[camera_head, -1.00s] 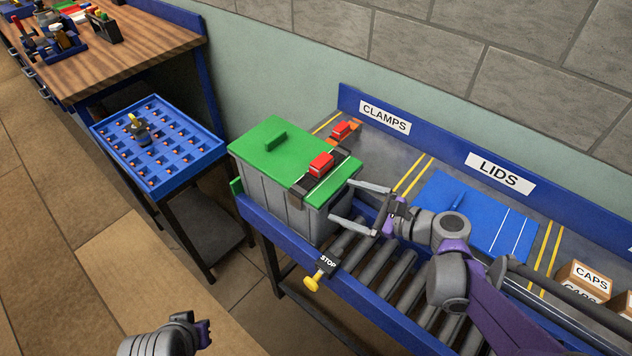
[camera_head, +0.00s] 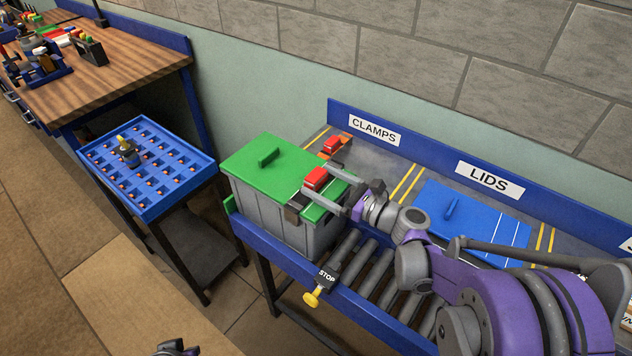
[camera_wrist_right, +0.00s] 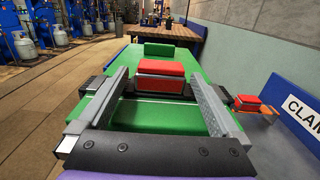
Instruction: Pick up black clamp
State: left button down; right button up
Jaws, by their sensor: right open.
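The black clamp (camera_head: 315,177) with a red block on top lies across the green lid (camera_head: 262,166) of a grey bin. The clamp also shows ahead in the right wrist view (camera_wrist_right: 160,72). My right gripper (camera_head: 319,187) is open over the lid's right end. In the right wrist view, its two fingers reach along both sides of the red block, which lies between them (camera_wrist_right: 158,88). I cannot tell whether the fingers touch the clamp. Only a small piece of my left arm (camera_head: 176,349) shows at the bottom edge; its jaws cannot be made out.
A second, orange clamp (camera_head: 332,145) with a red top lies near the CLAMPS label (camera_head: 375,130). A blue lid (camera_head: 458,217) lies to the right. A yellow STOP knob (camera_head: 312,297) juts from the roller table's front. A blue tray (camera_head: 150,206) stands at the left.

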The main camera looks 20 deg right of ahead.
jog(key=shift+x, duration=1.25)
jog(key=shift+d, duration=0.1)
jog(key=c, duration=1.4)
